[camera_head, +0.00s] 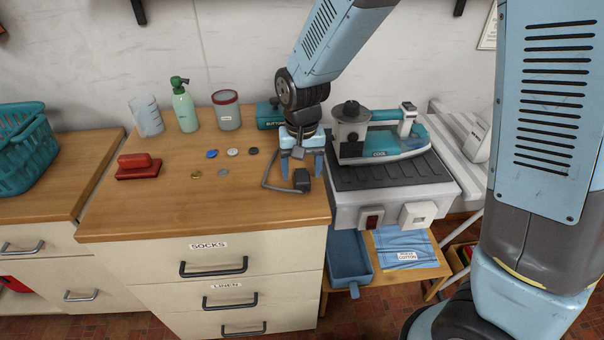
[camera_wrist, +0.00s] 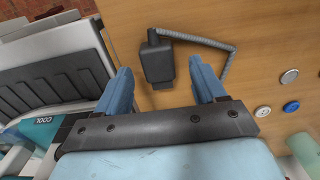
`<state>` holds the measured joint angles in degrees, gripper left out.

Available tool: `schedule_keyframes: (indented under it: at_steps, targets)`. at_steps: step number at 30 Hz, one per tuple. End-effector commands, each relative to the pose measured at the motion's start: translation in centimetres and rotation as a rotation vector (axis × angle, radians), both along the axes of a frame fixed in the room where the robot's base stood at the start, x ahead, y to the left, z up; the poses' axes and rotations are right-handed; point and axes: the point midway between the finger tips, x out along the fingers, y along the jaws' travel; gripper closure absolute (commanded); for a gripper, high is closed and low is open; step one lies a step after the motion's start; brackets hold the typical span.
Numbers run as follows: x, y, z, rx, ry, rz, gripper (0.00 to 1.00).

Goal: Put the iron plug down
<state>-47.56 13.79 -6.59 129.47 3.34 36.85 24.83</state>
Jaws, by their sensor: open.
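The iron plug (camera_head: 301,179) is a dark block with a grey coiled cord (camera_head: 268,176). It lies on the wooden counter top near the right end. In the wrist view the plug (camera_wrist: 157,62) shows on the wood beyond and between my fingertips, with its cord running to the right. My gripper (camera_head: 301,168) points down over the counter at the plug. Its two blue fingers are apart, and they also show in the wrist view (camera_wrist: 158,80). No finger visibly grips the plug. The blue-green iron (camera_head: 390,145) rests on the dark ribbed pad of the white unit to the right.
Several buttons (camera_head: 232,152) lie left of my gripper. A red stamp-like block (camera_head: 138,165), a green pump bottle (camera_head: 184,108), a red-rimmed cup (camera_head: 227,112) and a teal box (camera_head: 269,113) stand on the counter. The front middle is clear.

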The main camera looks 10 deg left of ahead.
Motion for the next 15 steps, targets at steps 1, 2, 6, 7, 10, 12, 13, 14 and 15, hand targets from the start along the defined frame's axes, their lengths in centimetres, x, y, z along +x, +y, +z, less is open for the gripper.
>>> schedule_keyframes:
  at_steps: [1,2,6,7,10,12,13,14,15]
  targets:
    - [0.1,0.1,1.1,0.005,-0.004,-0.001,0.3]
    - [0.1,0.0,1.6,0.004,-0.003,-0.001,0.3]
    - [0.1,0.0,4.5,0.004,-0.004,-0.001,0.3]
    - [0.1,0.0,5.0,0.004,-0.004,-0.001,0.3]
    - [0.1,0.0,6.8,0.004,-0.003,-0.001,0.3]
    - [0.1,-0.1,7.7,0.003,-0.002,-0.002,0.3]
    - [0.1,-0.1,8.0,0.002,-0.001,-0.002,0.3]
    - [0.1,0.0,8.4,0.003,-0.002,-0.002,0.3]
    - [0.1,0.0,8.8,0.003,-0.002,-0.002,0.3]
